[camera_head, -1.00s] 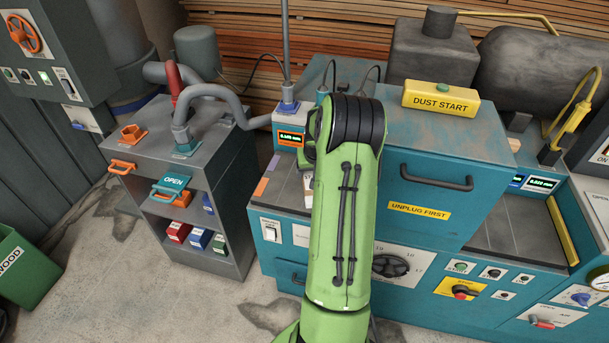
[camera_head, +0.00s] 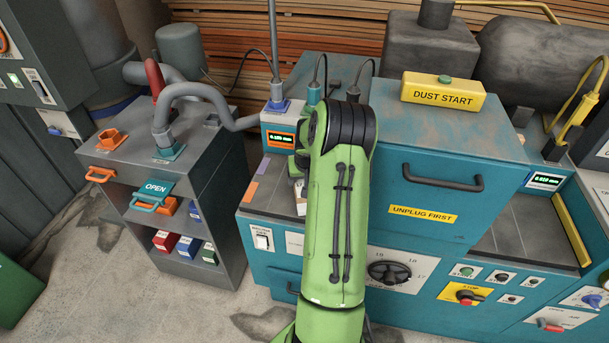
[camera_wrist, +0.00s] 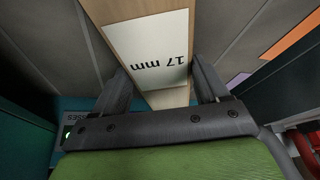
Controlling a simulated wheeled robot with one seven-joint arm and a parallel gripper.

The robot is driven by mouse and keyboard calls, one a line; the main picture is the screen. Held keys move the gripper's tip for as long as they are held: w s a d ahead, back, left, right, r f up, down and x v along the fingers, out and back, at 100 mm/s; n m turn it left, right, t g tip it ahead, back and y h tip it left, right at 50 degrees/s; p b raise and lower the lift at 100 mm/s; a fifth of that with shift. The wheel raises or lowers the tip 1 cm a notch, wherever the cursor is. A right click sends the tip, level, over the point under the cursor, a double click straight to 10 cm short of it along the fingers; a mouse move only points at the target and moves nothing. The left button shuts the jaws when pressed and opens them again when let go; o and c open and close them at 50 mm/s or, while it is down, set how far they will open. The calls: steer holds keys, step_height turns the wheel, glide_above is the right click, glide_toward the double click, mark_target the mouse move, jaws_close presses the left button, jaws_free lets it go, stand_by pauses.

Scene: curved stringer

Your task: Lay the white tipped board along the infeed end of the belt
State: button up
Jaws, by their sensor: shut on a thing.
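A pale wooden board (camera_wrist: 130,10) with a white patch marked "17 mm" lies between the fingers of my gripper (camera_wrist: 158,70) in the wrist view. My gripper is shut on it, one finger on each side. The board is over or on the grey belt surface (camera_wrist: 222,28); I cannot tell whether it touches. In the head view only a small pale piece of the board (camera_head: 300,198) shows beside my green arm, which hides the rest. The grey belt bed (camera_head: 277,182) shows at the left end of the teal planer.
Orange (camera_head: 251,190) and purple (camera_head: 263,166) patches mark the bed's left edge. The teal planer housing (camera_head: 450,160) stands right of my arm. A grey cabinet (camera_head: 225,190) with a hose stands left. Bare floor (camera_head: 140,270) lies in front of the cabinet.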

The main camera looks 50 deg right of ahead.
steer(key=shift+f+b, duration=0.45)
steer(key=shift+f, duration=0.1)
stand_by(0.4)
steer(key=o, duration=1.3)
steer(key=shift+o, duration=0.2)
steer(key=p+v, duration=0.3)
steer(key=v, duration=1.2)
steer(key=shift+s+a+r, duration=0.15)
steer(key=shift+a+r, duration=0.05)
steer(key=shift+r, duration=0.15)
